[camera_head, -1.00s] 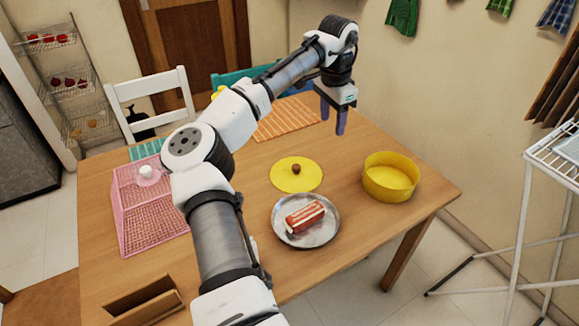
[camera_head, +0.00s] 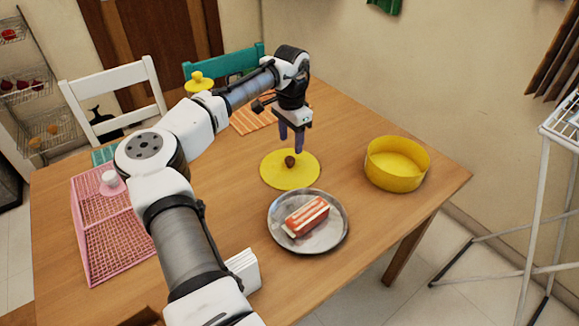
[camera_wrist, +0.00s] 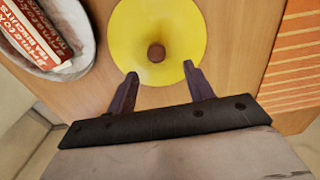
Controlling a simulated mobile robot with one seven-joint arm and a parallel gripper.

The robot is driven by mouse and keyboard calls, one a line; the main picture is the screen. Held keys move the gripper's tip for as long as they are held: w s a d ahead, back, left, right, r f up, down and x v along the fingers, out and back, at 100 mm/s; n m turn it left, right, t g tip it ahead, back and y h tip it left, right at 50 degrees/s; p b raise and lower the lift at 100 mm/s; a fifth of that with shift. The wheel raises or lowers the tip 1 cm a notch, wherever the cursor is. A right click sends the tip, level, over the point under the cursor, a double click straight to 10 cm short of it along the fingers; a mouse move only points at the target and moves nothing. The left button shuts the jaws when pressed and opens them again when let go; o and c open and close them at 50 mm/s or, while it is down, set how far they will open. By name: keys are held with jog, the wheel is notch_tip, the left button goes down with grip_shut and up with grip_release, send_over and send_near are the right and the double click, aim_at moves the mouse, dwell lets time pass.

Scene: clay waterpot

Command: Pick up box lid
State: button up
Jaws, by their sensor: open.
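The box lid is a flat yellow disc (camera_head: 288,174) with a dark brown knob (camera_head: 290,160), lying on the table. The lid also shows in the wrist view (camera_wrist: 180,50), with the knob (camera_wrist: 156,52) near its middle. My gripper (camera_head: 292,148) points down above the lid, at its far side in the head view. In the wrist view my gripper (camera_wrist: 160,77) is open and empty, its two fingertips over the lid's near edge and the knob a little beyond the gap between them. The yellow round box (camera_head: 396,168) stands open to the right.
A metal plate (camera_head: 326,240) with a red and white package (camera_head: 306,217) is close in front of the lid. A pink rack (camera_head: 110,235) is at the left. An orange striped mat (camera_head: 252,117) lies behind.

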aim_at(290, 158)
jog(key=f, duration=0.3)
jog(key=f+p, duration=0.1)
jog(key=f, duration=0.1)
jog(key=shift+s+a+f, duration=0.15)
jog(key=shift+s, duration=0.25)
jog(key=shift+f, duration=0.5)
jog(key=c, duration=1.1)
jog(key=shift+r, duration=0.1)
